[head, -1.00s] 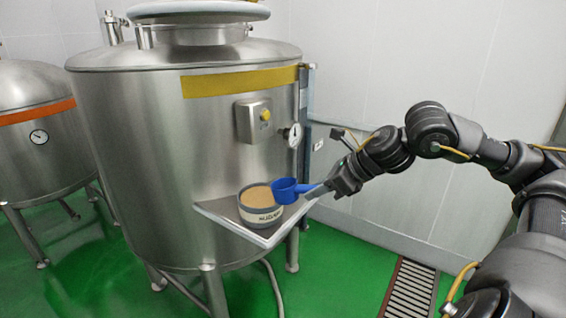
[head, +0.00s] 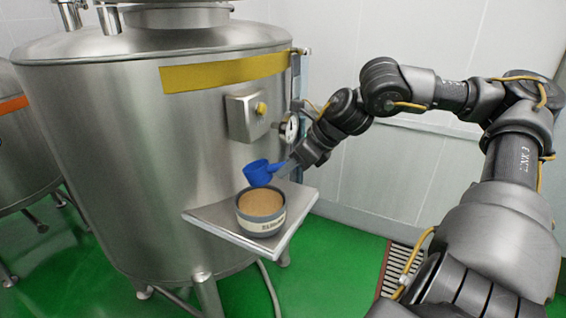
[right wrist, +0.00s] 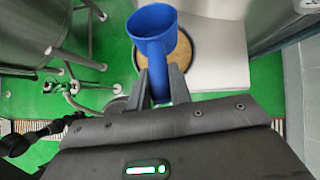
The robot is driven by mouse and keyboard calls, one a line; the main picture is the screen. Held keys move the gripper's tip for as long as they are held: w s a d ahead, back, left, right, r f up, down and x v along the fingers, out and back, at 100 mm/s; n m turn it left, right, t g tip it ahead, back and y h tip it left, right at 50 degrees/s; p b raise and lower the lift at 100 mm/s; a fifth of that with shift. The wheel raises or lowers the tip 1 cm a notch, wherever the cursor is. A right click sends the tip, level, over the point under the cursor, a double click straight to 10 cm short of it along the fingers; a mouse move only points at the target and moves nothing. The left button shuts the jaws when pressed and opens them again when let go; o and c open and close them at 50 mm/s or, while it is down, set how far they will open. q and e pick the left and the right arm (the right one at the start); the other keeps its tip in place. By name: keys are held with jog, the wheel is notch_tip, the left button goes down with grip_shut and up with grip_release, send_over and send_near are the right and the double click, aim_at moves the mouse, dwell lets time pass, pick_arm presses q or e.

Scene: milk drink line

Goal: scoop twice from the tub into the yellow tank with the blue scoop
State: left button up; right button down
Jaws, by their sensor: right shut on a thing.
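My right gripper (head: 290,165) is shut on the handle of the blue scoop (head: 257,174). The scoop is held just above the tub (head: 262,221), over its back rim in the head view. The tub holds tan powder and stands on the shelf (head: 205,217) fixed to the yellow-banded tank (head: 130,130). In the right wrist view the scoop (right wrist: 153,27) points up with its cup mouth showing, and no powder can be made out in it. It partly covers the tub (right wrist: 187,58). The tank's top opening is cut off by the head view. My left gripper is not in view.
An orange-banded tank (head: 20,150) stands at the left. A floor grate (head: 396,268) lies at the right.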

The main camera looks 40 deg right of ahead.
jog(key=shift+s+d+f, duration=0.1)
jog(key=shift+s+d, duration=0.05)
jog(key=shift+s, duration=0.05)
jog(key=shift+f+g+p, duration=0.3)
jog(key=shift+g+p, duration=0.1)
jog(key=shift+g, duration=0.1)
jog(key=shift+w+f+g+h, duration=0.1)
jog(key=shift+f+g+h, duration=0.2)
jog(key=shift+f+h, duration=0.1)
jog(key=f, duration=0.2)
jog(key=f+g, duration=0.1)
jog(key=f, duration=0.1)
jog(key=w+f+g, duration=0.1)
jog(key=f, duration=0.1)
jog(key=shift+w+a+f+h+b, duration=0.1)
jog(key=shift+a+f+h+b, duration=0.15)
jog(key=shift+h+b, duration=0.1)
pick_arm(q)
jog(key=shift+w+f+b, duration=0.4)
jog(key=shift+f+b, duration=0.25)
jog(key=shift+b, duration=0.15)
pick_arm(e)
jog(key=shift+w+a, duration=0.4)
jog(key=shift+w, duration=0.35)
